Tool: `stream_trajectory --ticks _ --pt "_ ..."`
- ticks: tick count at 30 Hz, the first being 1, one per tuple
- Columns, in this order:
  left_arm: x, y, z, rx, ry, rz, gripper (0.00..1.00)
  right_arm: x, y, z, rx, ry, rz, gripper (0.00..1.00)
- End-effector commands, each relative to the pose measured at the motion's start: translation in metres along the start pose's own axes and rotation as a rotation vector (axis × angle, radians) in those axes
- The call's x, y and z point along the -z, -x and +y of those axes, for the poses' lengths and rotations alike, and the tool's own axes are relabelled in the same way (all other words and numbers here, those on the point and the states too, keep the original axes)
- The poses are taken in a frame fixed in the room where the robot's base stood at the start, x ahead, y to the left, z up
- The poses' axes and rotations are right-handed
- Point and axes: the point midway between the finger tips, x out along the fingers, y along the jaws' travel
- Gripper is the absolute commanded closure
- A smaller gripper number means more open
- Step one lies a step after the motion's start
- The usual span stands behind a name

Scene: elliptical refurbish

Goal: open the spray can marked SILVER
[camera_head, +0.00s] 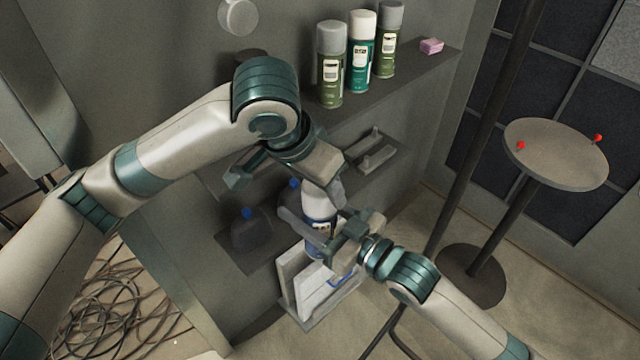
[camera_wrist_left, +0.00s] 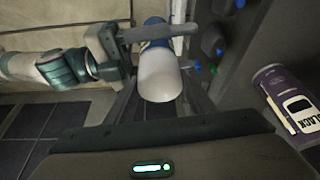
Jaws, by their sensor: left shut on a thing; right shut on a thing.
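A blue spray can with a pale cap (camera_head: 320,207) is held upright in front of the shelves, between my two grippers. Its label is mostly hidden and I cannot read it. My left gripper (camera_head: 322,188) reaches down from above and is shut on the cap. In the left wrist view the pale cap (camera_wrist_left: 159,78) sits between its fingers, with the blue body (camera_wrist_left: 156,32) beyond. My right gripper (camera_head: 318,236) comes from the lower right and is shut around the can's body. The cap appears to be on the can.
Several other spray cans stand on the shelves: an olive one (camera_head: 331,66), a teal one (camera_head: 361,55), and a purple one marked BLACK (camera_wrist_left: 290,103). A pink block (camera_head: 431,46) lies on the upper shelf. A round-topped stand (camera_head: 556,155) is at right.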

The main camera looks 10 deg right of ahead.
Motion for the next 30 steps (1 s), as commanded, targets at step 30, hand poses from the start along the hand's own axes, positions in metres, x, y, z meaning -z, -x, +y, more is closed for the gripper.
stream_trajectory --ticks 30 --pt "0.005 0.012 0.0 0.0 0.001 0.001 0.78 0.001 0.0 0.0 0.0 0.0 0.002 0.9"
